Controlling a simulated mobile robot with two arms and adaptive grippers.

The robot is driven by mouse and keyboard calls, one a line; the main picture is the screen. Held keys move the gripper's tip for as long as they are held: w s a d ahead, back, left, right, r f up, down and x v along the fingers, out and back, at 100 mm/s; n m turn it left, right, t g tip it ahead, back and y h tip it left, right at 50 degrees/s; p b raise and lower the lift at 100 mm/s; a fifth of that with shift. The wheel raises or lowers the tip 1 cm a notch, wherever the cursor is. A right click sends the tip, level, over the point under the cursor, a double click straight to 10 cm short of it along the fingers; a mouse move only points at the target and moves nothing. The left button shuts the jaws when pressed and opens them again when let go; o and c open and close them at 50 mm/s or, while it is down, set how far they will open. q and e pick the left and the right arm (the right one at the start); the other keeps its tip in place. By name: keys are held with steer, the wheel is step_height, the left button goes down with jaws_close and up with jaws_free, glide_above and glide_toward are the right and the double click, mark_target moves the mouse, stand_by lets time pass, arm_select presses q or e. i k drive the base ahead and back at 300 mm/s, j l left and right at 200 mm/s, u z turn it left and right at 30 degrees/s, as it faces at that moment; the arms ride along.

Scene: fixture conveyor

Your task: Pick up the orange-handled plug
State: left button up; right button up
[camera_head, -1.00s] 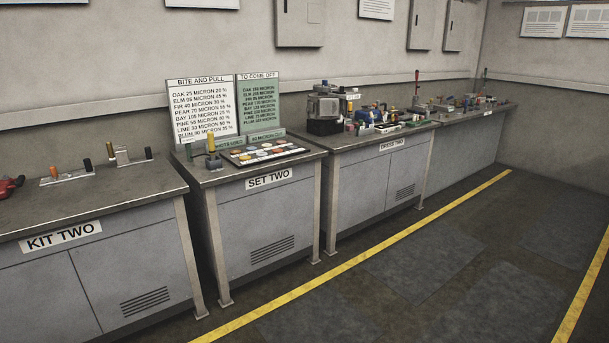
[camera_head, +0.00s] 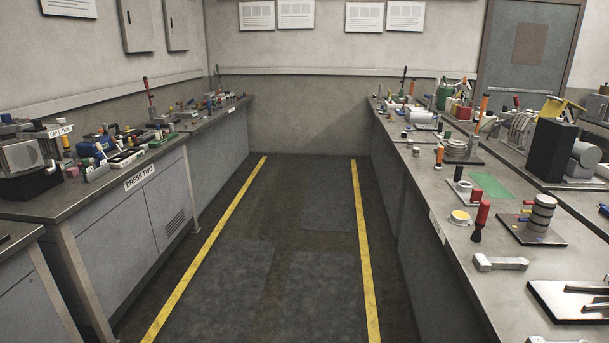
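Several orange-topped items stand on the right bench, and I cannot tell for certain which is the orange-handled plug. One small upright piece with an orange upper part (camera_head: 439,155) stands near the bench's left edge. A taller orange handle (camera_head: 484,104) rises farther back. A small orange-marked piece (camera_head: 528,206) is beside a stacked cylinder (camera_head: 542,213) on a dark plate. Neither of my grippers is in view.
A floor aisle (camera_head: 300,240) between two yellow lines is clear. The left bench (camera_head: 75,192), labelled DRESS TWO, carries many small tools. The right bench (camera_head: 455,243) holds a red-handled tool (camera_head: 481,220), a metal wrench-like bar (camera_head: 499,262) and a black block (camera_head: 551,150).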

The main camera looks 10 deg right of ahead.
mark_target(438, 166)
steer(key=i+l+z, duration=0.15)
steer(key=i+z, duration=0.15)
steer(key=i, duration=0.55)
steer(key=i+j+z, duration=0.1)
steer(key=i+z, duration=0.2)
steer(key=i, duration=0.55)
